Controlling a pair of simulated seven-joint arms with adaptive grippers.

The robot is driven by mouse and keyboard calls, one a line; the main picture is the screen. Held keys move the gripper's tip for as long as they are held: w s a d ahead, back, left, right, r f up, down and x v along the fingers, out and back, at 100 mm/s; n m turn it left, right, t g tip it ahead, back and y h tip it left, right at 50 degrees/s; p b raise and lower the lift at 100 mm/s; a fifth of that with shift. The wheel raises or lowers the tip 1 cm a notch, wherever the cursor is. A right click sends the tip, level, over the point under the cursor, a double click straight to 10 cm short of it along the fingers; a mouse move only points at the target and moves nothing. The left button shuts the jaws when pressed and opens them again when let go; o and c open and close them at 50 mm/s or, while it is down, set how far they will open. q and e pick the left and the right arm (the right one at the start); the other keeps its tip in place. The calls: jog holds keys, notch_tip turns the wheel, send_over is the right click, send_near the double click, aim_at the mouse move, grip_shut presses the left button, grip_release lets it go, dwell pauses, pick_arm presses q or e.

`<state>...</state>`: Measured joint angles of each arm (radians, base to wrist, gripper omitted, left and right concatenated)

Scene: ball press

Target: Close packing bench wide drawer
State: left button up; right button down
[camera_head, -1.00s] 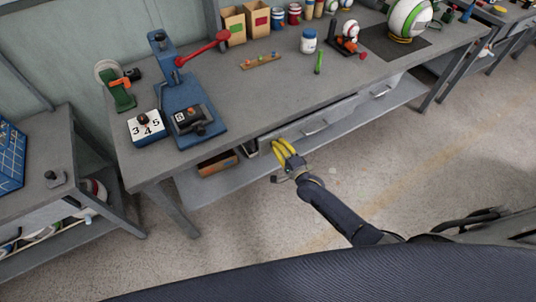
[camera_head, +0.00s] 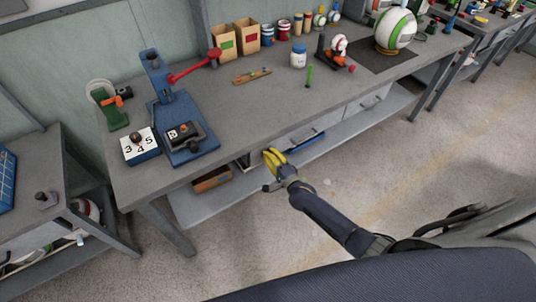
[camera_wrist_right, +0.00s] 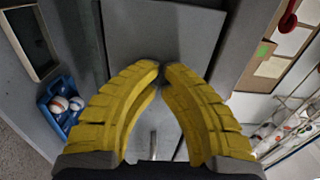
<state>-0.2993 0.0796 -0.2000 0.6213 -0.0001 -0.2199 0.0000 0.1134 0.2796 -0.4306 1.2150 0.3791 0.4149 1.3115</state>
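The wide drawer (camera_head: 298,136) is a grey front with a bar handle under the packing bench top (camera_head: 240,110). Its front sits close beneath the bench edge; I cannot tell whether it is fully flush. My right gripper (camera_head: 271,155), with yellow fingers, is at the left part of the drawer front. In the right wrist view its fingertips (camera_wrist_right: 161,66) come together against or just before a grey panel (camera_wrist_right: 160,38), with nothing between them. A bar handle (camera_wrist_right: 153,143) shows between the fingers. Contact is not clear. My left gripper is not in view.
A second, narrower drawer (camera_head: 368,103) is to the right. Below, the shelf holds a wooden box (camera_head: 212,180) and a blue bin (camera_head: 307,144), which shows with balls in the wrist view (camera_wrist_right: 62,108). A blue press (camera_head: 178,110) stands on the bench. Floor in front is clear.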

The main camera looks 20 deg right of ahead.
jog(key=v, duration=1.3)
jog(key=s+d+f+n+g+h, duration=0.1)
jog(key=s+d+f+n+g, duration=0.15)
jog(key=s+f+n, duration=0.45)
jog(key=s+d+f+n+g+h, duration=0.1)
jog(key=s+f+n+g, duration=0.2)
jog(key=f, duration=0.9)
jog(key=s+d+f+n+g+h, duration=0.1)
jog(key=s+d+f+n+g, duration=0.25)
jog(key=f, duration=0.55)
jog(key=s+f+n+g+h, duration=0.15)
jog(key=s+f, duration=0.35)
jog(key=s, duration=0.5)
jog(key=s+f+n+g, duration=0.3)
jog(key=s+f, duration=0.3)
jog(key=s, duration=0.3)
jog(key=s+a+f+g, duration=0.1)
jog(key=s+a, duration=0.1)
jog(key=s, duration=0.5)
jog(key=s+a+f+g, duration=0.1)
jog(key=s+a+f, duration=0.1)
jog(key=s, duration=0.6)
jog(key=shift+a+f+n, duration=0.3)
jog(key=shift+a+n, duration=0.1)
jog(key=shift+a, duration=0.3)
